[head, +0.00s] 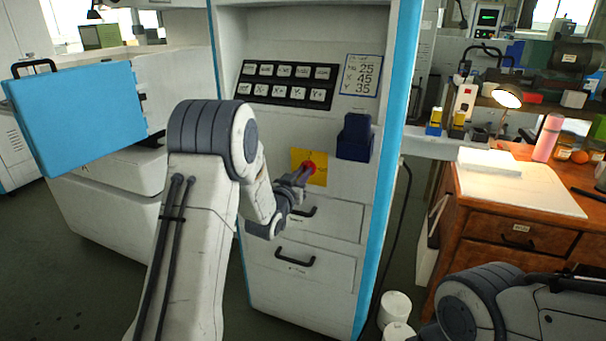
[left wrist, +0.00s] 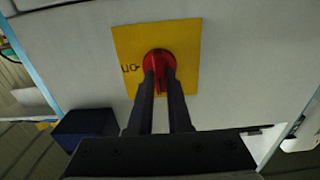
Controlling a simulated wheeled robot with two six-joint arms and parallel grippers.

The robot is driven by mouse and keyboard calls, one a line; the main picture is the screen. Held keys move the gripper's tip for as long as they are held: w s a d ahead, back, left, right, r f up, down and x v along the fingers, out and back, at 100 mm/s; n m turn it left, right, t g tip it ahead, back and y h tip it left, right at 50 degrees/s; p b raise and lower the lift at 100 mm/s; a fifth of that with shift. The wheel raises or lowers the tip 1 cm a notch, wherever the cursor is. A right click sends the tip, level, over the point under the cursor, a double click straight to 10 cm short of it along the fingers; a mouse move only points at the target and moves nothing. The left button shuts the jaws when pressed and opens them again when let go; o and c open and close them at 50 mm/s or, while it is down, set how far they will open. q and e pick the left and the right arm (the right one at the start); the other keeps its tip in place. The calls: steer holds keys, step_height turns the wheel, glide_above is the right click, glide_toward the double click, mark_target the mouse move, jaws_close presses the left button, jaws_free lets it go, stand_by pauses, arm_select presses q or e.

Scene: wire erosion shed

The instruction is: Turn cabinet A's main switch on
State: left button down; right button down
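The main switch is a red rotary knob (head: 309,167) on a square yellow plate (head: 298,156), on the front of the white cabinet (head: 345,205) with blue edges. It also shows in the left wrist view as a red knob (left wrist: 159,59) on the yellow plate (left wrist: 188,40), with an "ON" mark at the plate's left edge there. My left gripper (head: 301,176) is at the knob. In the left wrist view its two dark fingers (left wrist: 160,78) are on either side of the knob's red grip and look closed on it. The fingers partly hide the knob, so its exact angle is unclear.
A dark blue box (head: 355,137) sticks out right of the plate. A black key panel (head: 287,83) and a number card (head: 360,76) are above. Drawers with black handles (head: 295,258) are below. A wooden desk (head: 500,225) stands right. My right arm shows at lower right.

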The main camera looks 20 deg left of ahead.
arm_select(q)
steer(key=shift+d+f+m+b, duration=0.1)
steer(key=shift+m+b, duration=2.95)
steer(key=shift+b, duration=0.25)
steer(key=shift+d+f+m+b, duration=0.1)
steer(key=shift+f+m+b, duration=0.05)
steer(key=shift+m+b, duration=3.05)
steer(key=shift+d+f+m+b, duration=0.1)
steer(key=shift+m+b, duration=2.75)
steer(key=shift+b, duration=0.6)
steer(key=c, duration=0.8)
jaws_free()
steer(key=shift+c, duration=0.2)
steer(key=shift+r, duration=0.1)
steer(key=s+p, duration=0.1)
steer(key=s, duration=0.9)
steer(key=shift+s+a, duration=0.2)
steer(key=shift+s, duration=0.1)
